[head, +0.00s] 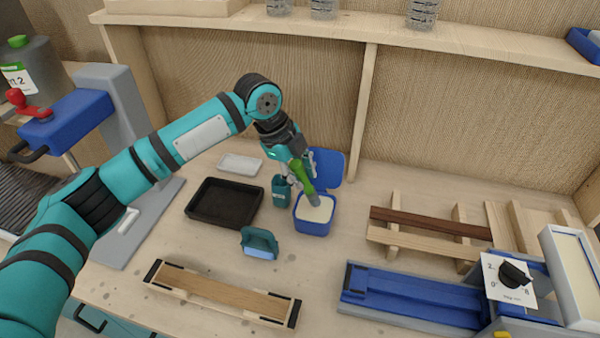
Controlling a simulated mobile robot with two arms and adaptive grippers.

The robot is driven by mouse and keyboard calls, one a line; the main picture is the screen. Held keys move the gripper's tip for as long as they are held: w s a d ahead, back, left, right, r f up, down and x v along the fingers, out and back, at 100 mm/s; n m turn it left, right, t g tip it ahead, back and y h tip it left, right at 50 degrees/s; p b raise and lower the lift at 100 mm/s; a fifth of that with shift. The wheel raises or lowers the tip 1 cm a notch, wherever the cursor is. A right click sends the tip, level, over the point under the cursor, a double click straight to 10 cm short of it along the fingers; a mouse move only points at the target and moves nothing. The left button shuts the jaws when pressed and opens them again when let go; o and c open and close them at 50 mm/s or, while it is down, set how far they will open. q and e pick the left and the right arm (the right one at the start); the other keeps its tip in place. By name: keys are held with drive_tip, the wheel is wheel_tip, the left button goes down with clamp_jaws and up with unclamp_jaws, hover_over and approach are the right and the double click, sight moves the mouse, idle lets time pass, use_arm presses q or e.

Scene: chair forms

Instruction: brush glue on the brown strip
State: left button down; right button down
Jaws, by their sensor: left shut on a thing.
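My left gripper (297,172) is shut on a brush with a green handle (301,177). The brush points down, its dark lower end at the blue glue pot (314,228), which holds a pale cream filling. Whether the bristles touch the filling I cannot tell. The pot's blue lid (328,167) stands open behind it. The dark brown strip (430,223) lies across wooden supports at the right, beside a lighter strip (425,243). The brush is apart from the brown strip. My right gripper is not in view.
A black tray (224,222), a white dish (240,164), a teal cup (281,191) and a teal holder with a blue base (260,243) stand around the pot. A wooden form (222,292) lies in front. A blue press bed (410,293) is at front right. A shelf runs above.

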use_arm(q)
drive_tip(key=shift+f, duration=0.55)
idle(0.5)
drive_tip(key=shift+f, duration=0.1)
idle(0.3)
drive_tip(key=shift+s+f+p, duration=0.1)
drive_tip(key=shift+f+p, duration=0.05)
drive_tip(key=shift+p, duration=0.2)
idle(1.7)
wheel_tip(320, 180, up, 2)
drive_tip(key=shift+r+p, duration=0.15)
drive_tip(key=shift+p, duration=1.05)
wheel_tip(320, 180, up, 5)
drive_tip(key=p, duration=0.5)
